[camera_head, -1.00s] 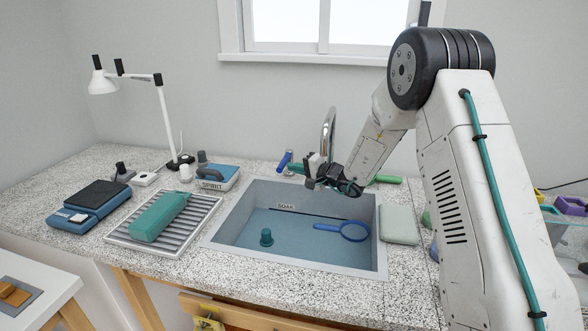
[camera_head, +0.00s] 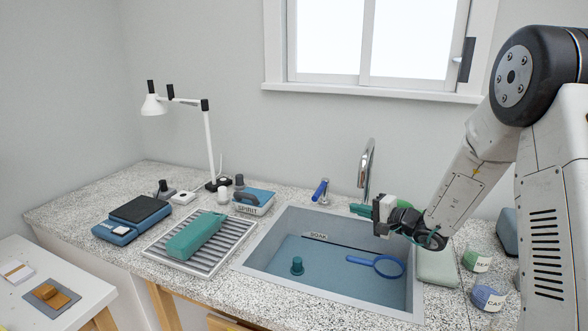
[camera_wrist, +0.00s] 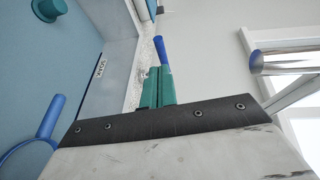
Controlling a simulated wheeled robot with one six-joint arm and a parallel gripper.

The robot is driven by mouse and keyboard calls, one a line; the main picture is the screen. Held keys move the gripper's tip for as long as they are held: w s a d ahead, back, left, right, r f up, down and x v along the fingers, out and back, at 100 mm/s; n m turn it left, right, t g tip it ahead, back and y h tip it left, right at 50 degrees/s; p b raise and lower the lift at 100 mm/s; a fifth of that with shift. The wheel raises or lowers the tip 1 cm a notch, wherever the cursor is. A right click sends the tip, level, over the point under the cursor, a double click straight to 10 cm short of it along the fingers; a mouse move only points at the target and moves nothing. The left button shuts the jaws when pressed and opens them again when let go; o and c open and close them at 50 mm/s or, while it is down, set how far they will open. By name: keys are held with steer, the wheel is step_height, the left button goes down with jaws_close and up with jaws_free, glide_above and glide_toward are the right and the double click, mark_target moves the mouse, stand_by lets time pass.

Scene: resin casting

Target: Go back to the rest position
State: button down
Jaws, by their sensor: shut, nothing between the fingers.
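My gripper (camera_head: 378,216) is shut and empty. It hangs over the back right part of the sink (camera_head: 262,243), clear of the things in the basin. My arm reaches in from the right, with the upper joint high at the right edge.
In the sink lie a blue round-headed tool (camera_head: 380,266) and a green stopper-like piece (camera_head: 297,266). The tap (camera_head: 366,165) stands close behind my gripper. A grey-green pad (camera_head: 437,268) and cups (camera_head: 488,297) are at right. A ridged rack (camera_head: 160,245) with a teal block is left.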

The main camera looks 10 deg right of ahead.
steer(key=s+a+r+n+g, duration=0.1)
steer(key=s+a+g, duration=0.25)
steer(key=s, duration=0.35)
steer(key=s+a+r+n+g, duration=0.1)
steer(key=s+a+n+g, duration=0.1)
steer(key=s+g, duration=0.35)
steer(key=s+a+r+n+g, duration=0.1)
steer(key=s+a+g, duration=0.2)
steer(key=s, duration=0.6)
steer(key=s+d+r+n+h, duration=0.2)
steer(key=s+d+r+h, duration=0.2)
steer(key=s, duration=0.7)
steer(key=s+d+r+n+t+h, duration=0.1)
steer(key=s+d+r+n+h, duration=0.2)
steer(key=s, duration=0.8)
steer(key=shift+d+r+h, duration=1.15)
steer(key=shift+h, duration=0.75)
